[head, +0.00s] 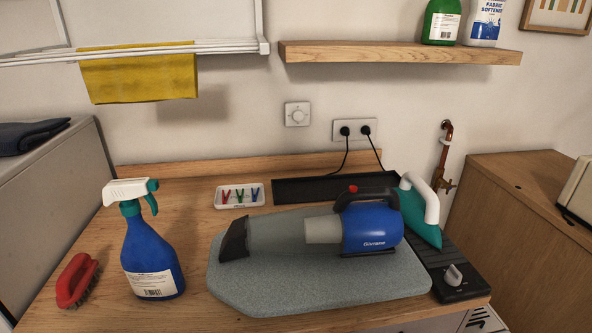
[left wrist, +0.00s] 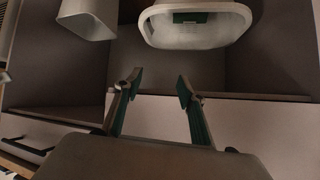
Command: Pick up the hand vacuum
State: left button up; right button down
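The hand vacuum (head: 370,228) lies on its side of the counter in the head view, on a grey speckled ironing pad (head: 300,290). It has a blue body, a dark handle on top with a red button, a grey clear nozzle section and a black tip pointing left. Neither gripper shows in the head view. My left gripper (left wrist: 157,88) shows in the left wrist view with its two fingers apart and nothing between them. It faces a shelf or cabinet space, and the vacuum is not in that view. My right gripper is not in view.
A blue spray bottle (head: 150,255) and a red brush (head: 77,281) stand left of the pad. A teal iron (head: 418,214) is close behind the vacuum's right end. A small clip tray (head: 239,196) lies behind. A wooden shelf (head: 400,53) hangs above.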

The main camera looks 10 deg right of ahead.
aim_at(344, 228)
jog(key=k+l+u, duration=0.2)
jog(key=l, duration=0.25)
jog(key=k+l+u, duration=0.25)
jog(key=l, duration=0.15)
jog(key=k+l+u, duration=0.2)
jog(key=l, duration=0.2)
jog(key=i+l, duration=0.05)
